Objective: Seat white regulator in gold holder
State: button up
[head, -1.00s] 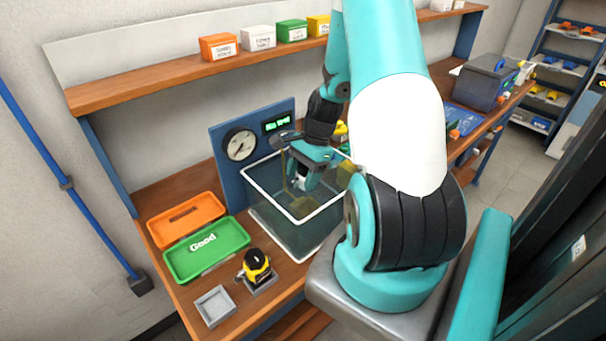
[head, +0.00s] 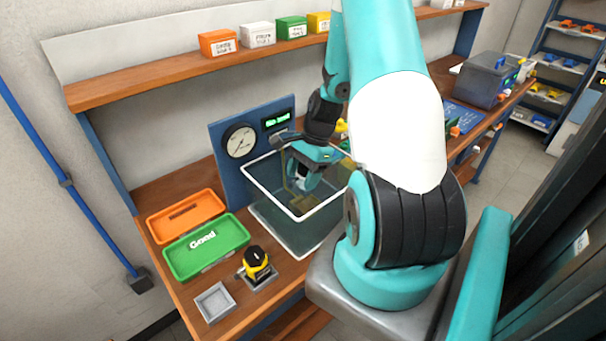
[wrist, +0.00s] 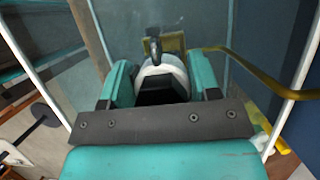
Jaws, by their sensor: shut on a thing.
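The white regulator (wrist: 165,70) is between my gripper's teal fingers in the wrist view, with a dark knob or stem on its far side. My gripper (head: 304,182) is shut on it and points down inside the clear tank in the head view. The gold holder (head: 303,203) is low in the tank, close below the regulator. In the wrist view the gold holder (wrist: 172,43) shows just beyond the regulator. I cannot tell whether the two touch; my gripper hides part of the regulator.
The clear tank (head: 262,187) has a pale rim around my gripper. A gold tube (wrist: 262,78) runs beside it. A blue gauge panel (head: 228,168) stands behind. A green Good tray (head: 180,266), an orange tray (head: 163,229) and a yellow-black regulator (head: 256,262) are left.

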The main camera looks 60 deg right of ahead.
aim_at(303, 193)
jog(key=shift+f+b, duration=1.25)
jog(key=shift+f, duration=1.85)
dwell(2.9)
jog(key=o, duration=1.6)
jog(key=shift+r+p, duration=3.5)
jog(key=shift+r, duration=0.5)
